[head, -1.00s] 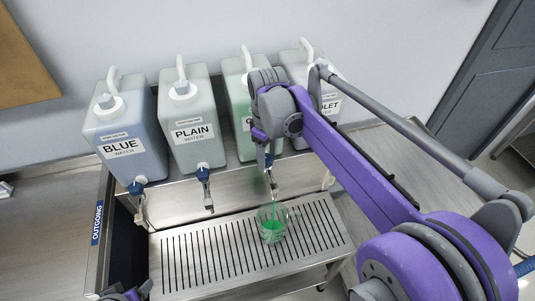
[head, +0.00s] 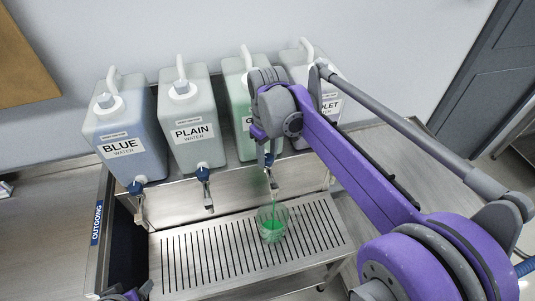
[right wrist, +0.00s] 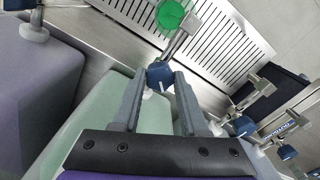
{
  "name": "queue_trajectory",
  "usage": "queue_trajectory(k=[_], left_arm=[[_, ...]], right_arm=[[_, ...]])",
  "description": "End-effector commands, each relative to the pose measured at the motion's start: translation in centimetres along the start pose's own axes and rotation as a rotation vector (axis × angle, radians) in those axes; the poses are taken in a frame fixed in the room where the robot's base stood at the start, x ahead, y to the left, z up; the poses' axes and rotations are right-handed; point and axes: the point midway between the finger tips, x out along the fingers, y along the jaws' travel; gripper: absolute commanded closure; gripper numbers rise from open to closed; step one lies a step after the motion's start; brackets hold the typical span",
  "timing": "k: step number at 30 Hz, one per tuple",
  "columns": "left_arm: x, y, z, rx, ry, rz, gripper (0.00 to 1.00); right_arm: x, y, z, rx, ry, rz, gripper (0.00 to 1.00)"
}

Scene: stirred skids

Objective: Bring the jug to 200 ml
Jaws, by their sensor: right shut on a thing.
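The clear jug (head: 272,224) stands on the slotted drip tray, below the green container's tap, with green liquid in its lower part. Its scale is too small to read. My right gripper (right wrist: 158,78) is shut on the blue tap handle (right wrist: 159,76) of the green container (head: 238,105). The metal spout (right wrist: 179,42) points out over the jug, whose green liquid also shows in the right wrist view (right wrist: 169,14).
The BLUE container (head: 125,130), the PLAIN container (head: 188,120) and a partly covered violet one (head: 298,62) stand in the same row, with taps. The slotted drip tray (head: 185,262) is clear left of the jug. An OUTGOING label (head: 97,223) marks the stand's left side.

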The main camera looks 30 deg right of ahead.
Motion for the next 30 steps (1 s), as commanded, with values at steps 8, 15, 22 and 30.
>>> queue_trajectory(k=[8,15,22,30], left_arm=[[0.15,0.00,0.20,0.000,-0.002,0.000,0.22],[0.25,0.00,0.32,0.000,-0.003,0.000,0.22],[0.31,0.00,0.40,0.000,-0.004,0.000,0.22],[0.35,0.00,0.45,0.000,-0.004,0.000,0.22]], right_arm=[[-0.02,-0.01,0.00,0.262,0.000,0.001,1.00],[-0.02,-0.02,-0.01,0.484,0.000,0.001,1.00],[-0.03,-0.03,-0.02,0.663,0.000,0.001,1.00],[-0.05,-0.04,-0.03,0.797,0.001,0.001,1.00]])
